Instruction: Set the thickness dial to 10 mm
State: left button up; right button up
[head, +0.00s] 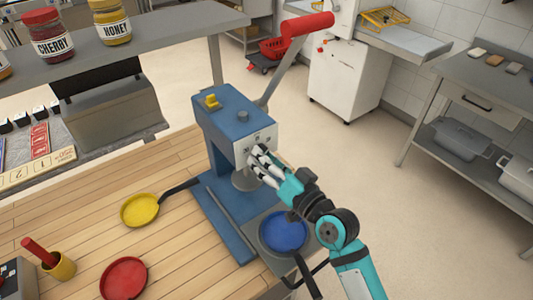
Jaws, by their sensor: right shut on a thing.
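A blue press-like machine (222,115) with a red-handled lever (306,24) stands at the right end of the wooden counter. The thickness dial is on its front face, mostly hidden behind my right gripper (258,160). My right gripper is shut on the dial at that face, its arm coming in from the lower right. The dial's marks and setting cannot be read here. A small yellow knob (211,102) and a grey knob (243,116) sit on the machine's top. My left gripper is not in view.
A blue pan (283,232) sits below my right arm. A yellow pan (140,210), a red pan (124,278) and a yellow cup (60,266) with a red-handled tool stand on the counter (185,245). Jars line the shelf at the upper left. Floor is free at right.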

jog(key=shift+r+m+p, duration=0.1)
jog(key=shift+m+p, duration=0.65)
jog(key=shift+m, duration=1.35)
jog(key=o, duration=1.1)
jog(key=shift+o, duration=0.2)
jog(key=v, duration=1.2)
jog(key=shift+s, duration=0.1)
